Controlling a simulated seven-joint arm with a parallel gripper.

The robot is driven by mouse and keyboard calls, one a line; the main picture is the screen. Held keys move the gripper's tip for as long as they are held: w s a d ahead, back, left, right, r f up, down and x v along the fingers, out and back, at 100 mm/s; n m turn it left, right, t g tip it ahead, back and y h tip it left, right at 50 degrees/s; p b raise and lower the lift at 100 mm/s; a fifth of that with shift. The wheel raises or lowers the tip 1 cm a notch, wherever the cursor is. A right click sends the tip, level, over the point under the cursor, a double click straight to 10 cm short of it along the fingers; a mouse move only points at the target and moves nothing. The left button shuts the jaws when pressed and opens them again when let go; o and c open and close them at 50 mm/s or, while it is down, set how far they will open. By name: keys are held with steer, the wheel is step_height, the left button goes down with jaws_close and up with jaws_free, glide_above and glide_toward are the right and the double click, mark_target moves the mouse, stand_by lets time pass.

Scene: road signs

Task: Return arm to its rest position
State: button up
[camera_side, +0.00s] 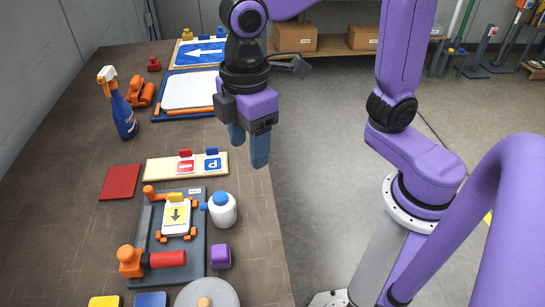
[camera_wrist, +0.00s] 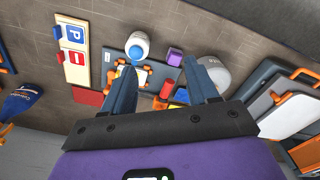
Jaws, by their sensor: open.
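My gripper (camera_side: 250,146) hangs above the table's right edge in the side view, fingers pointing down. Its two blue fingers stand apart with nothing between them. In the wrist view the gripper (camera_wrist: 160,82) also shows its fingers spread, with the table behind them. My purple arm reaches in from the right and top of the side view.
Floor right of the table is open.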

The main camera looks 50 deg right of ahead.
steer(key=s+d+f+m, duration=0.1)
steer(key=s+d+f, duration=0.1)
steer(key=s+d, duration=0.3)
steer(key=s+d+f+m, duration=0.1)
steer(key=s+d+f, duration=0.2)
steer(key=s+d, duration=0.3)
steer(key=d, duration=0.4)
steer(key=shift+s+d+f, duration=0.15)
steer(key=shift+d+f, duration=0.2)
stand_by(0.9)
